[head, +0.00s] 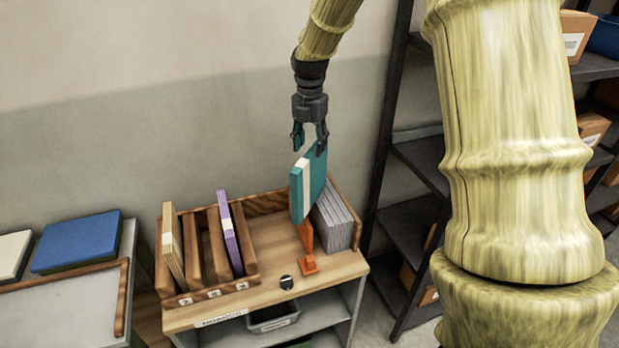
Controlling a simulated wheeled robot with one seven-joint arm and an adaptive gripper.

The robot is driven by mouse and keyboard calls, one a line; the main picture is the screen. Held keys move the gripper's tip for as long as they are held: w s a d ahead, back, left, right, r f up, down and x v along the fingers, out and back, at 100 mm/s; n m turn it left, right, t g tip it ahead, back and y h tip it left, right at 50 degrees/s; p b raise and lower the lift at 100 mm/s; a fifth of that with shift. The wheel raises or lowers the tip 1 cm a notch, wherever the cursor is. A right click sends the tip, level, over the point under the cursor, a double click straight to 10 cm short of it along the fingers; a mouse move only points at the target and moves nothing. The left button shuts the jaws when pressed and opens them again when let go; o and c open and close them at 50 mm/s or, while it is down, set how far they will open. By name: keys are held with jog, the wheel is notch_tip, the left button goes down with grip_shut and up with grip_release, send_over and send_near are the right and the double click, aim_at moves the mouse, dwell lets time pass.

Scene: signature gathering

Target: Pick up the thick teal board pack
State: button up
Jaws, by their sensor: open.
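The thick teal board pack (312,184) stands upright at the right part of the wooden desk top, with a pale band down its near edge. It is beside a row of grey folders (334,217). My gripper (309,147) is open, pointing down at the pack's top edge. Its right finger overlaps the pack's top corner in the picture; I cannot tell whether they touch. The pack's lower part meets an orange bookend-like piece (308,256).
A slotted wooden rack (206,293) holds a cream pack (173,245) and a purple pack (230,233). A small black item (287,282) lies at the desk's front. A blue pack (76,241) lies at left. Dark shelving (407,205) stands at right.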

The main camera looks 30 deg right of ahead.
aim_at(310, 153)
jog(key=shift+s+a+f+p, duration=0.15)
jog(key=shift+s+f+p, duration=0.1)
jog(key=shift+f+p, duration=0.65)
jog(key=shift+s+a+f+p, duration=0.15)
jog(key=shift+f+p, duration=0.35)
jog(key=shift+f, duration=0.7)
jog(key=shift+s+d+f, duration=0.1)
jog(key=shift+f, duration=0.45)
grip_shut()
